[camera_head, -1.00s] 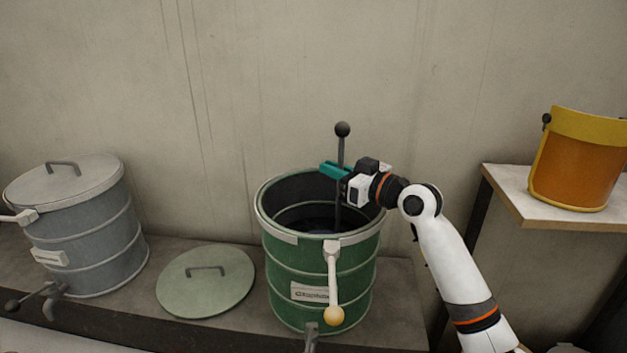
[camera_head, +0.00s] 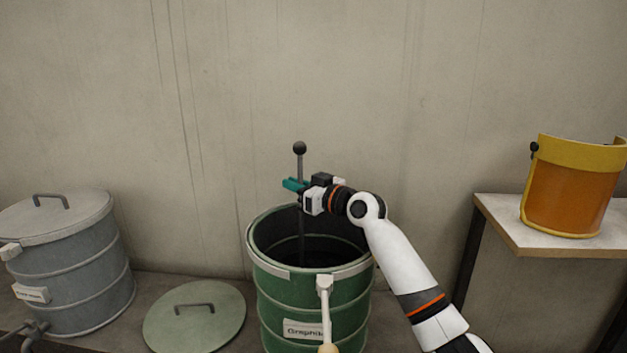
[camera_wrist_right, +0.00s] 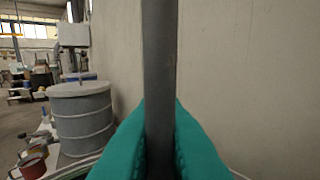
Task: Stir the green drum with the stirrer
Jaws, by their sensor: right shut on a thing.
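The green drum (camera_head: 270,304) stands open on the bench, with a label on its front that reads roughly "Graphite". The stirrer (camera_head: 300,163) is a dark upright rod with a black ball on top. Its lower part goes down inside the drum near the left of the opening, and its bottom end is hidden in the dark interior. My right gripper (camera_head: 293,185) is shut on the rod above the drum's rim. In the right wrist view, the teal fingers (camera_wrist_right: 160,140) clasp the stirrer rod (camera_wrist_right: 160,60) from both sides. My left gripper is not in view.
The drum's pale green lid (camera_head: 215,325) lies on the bench to its left. A grey lidded drum (camera_head: 85,275) stands farther left and also shows in the wrist view (camera_wrist_right: 82,118). An orange face shield (camera_head: 568,195) sits on a shelf (camera_head: 490,215) at right. A wall stands behind.

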